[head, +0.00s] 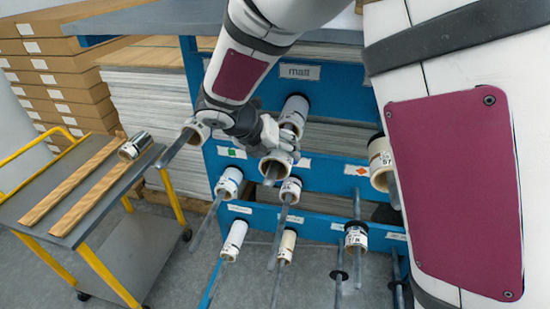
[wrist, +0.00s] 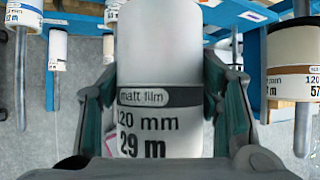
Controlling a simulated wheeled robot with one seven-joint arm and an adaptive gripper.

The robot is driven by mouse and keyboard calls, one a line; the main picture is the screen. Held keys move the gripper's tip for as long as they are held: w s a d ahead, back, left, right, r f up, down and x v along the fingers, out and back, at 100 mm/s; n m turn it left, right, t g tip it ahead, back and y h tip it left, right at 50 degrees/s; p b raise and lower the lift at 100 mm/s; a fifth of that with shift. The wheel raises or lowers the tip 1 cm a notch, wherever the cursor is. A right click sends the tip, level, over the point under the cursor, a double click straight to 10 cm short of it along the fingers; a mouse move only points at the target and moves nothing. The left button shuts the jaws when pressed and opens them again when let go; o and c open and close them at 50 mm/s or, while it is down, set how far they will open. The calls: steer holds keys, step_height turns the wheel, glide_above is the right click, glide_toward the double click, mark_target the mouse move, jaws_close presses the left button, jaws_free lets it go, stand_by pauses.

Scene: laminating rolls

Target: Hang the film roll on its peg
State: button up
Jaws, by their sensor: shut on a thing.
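The film roll (head: 277,160) is white with a dark band and has its open end toward the head camera. In the wrist view the held roll (wrist: 160,110) reads "matt film", 120 mm, 29 m. My gripper (head: 274,136) is shut on it, with one finger on each side in the wrist view (wrist: 160,105). A grey bar shows at the roll's open end in the head view; I cannot tell whether the peg runs through the roll. A "matt" label (head: 299,72) is on the blue rack's upper rail. My gripper hides part of the roll.
The blue rack (head: 330,176) carries several other rolls on long projecting grey pegs, close around my gripper. One roll (head: 229,183) hangs lower left and another (head: 380,160) to the right. A grey trolley (head: 62,208) at left holds wooden strips and a lying roll (head: 135,146).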

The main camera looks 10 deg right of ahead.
steer(key=shift+w+d+b, duration=0.2)
steer(key=shift+w+d, duration=0.1)
steer(key=shift+w, duration=0.55)
steer(key=shift+w+d+b, duration=0.25)
steer(key=shift+w+d, duration=0.1)
steer(key=shift+w, duration=0.5)
steer(key=shift+w+d+b, duration=0.2)
steer(key=shift+w+d, duration=0.1)
steer(key=shift+w, duration=0.55)
steer(key=o, duration=1.3)
steer(key=shift+o, duration=0.2)
